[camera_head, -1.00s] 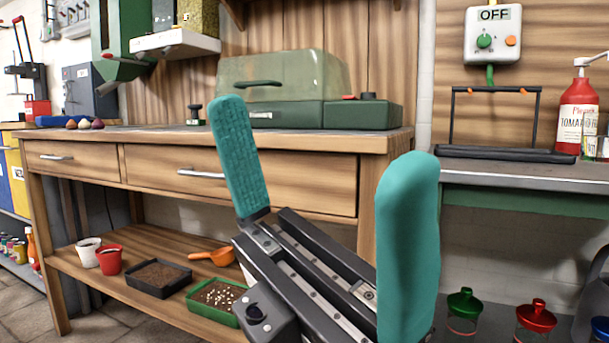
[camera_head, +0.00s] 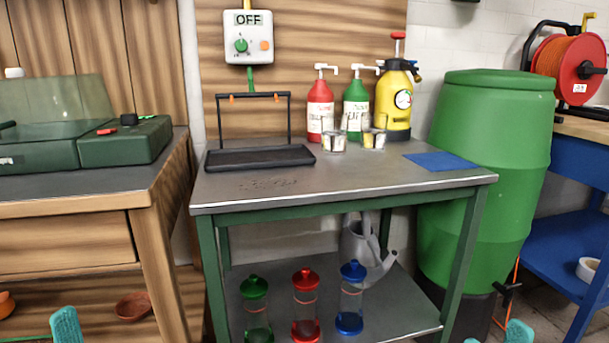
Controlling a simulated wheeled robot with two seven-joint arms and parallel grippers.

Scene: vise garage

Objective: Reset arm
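Only teal fingertips of my grippers show, at the bottom edge of the head view. One fingertip of my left gripper (camera_head: 66,325) is at the lower left, in front of the wooden bench. A fingertip of my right gripper (camera_head: 518,332) is at the lower right, in front of the floor by the green barrel, with a small teal sliver to its left. The rest of both grippers and the arms is cut off below the picture. I cannot tell how far the fingers are apart. No held object shows.
A grey-topped table (camera_head: 390,180) holds a black tray (camera_head: 262,157), red (camera_head: 320,103) and green (camera_head: 355,103) bottles, a yellow sprayer (camera_head: 398,100) and a blue mat (camera_head: 440,161). Several lidded jars stand below. A green barrel (camera_head: 490,160) is right; a wooden bench (camera_head: 70,205) is left.

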